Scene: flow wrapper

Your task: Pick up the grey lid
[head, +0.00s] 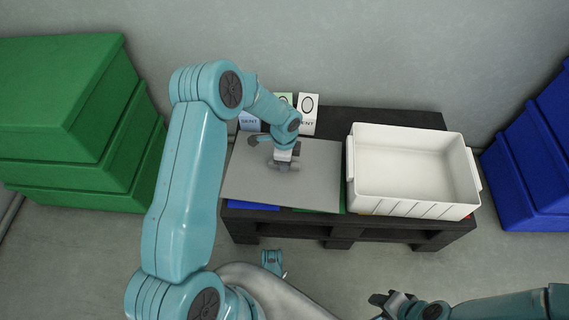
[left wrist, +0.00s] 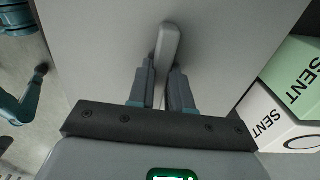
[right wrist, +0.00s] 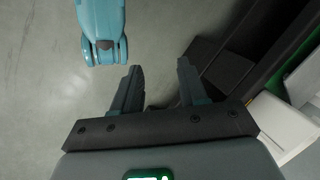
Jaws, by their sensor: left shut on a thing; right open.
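The grey lid (head: 240,185) is a flat plate on the left part of the dark pallet in the head view. It fills much of the left wrist view (left wrist: 100,45). A raised grey handle (left wrist: 167,45) stands on it. My left gripper (head: 284,165) is over the lid, its two fingers (left wrist: 165,75) shut on the handle. I cannot tell whether the lid is lifted. My right gripper (head: 385,300) is open and empty, low in the head view. Its fingers (right wrist: 158,72) are apart over bare floor in the right wrist view.
A white empty bin (head: 415,170) stands on the right of the black pallet (head: 340,228). White and coloured cartons (head: 307,115) stand behind the lid; blue and green edges show under its front. Green crates (head: 75,120) are left, blue crates (head: 535,150) right.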

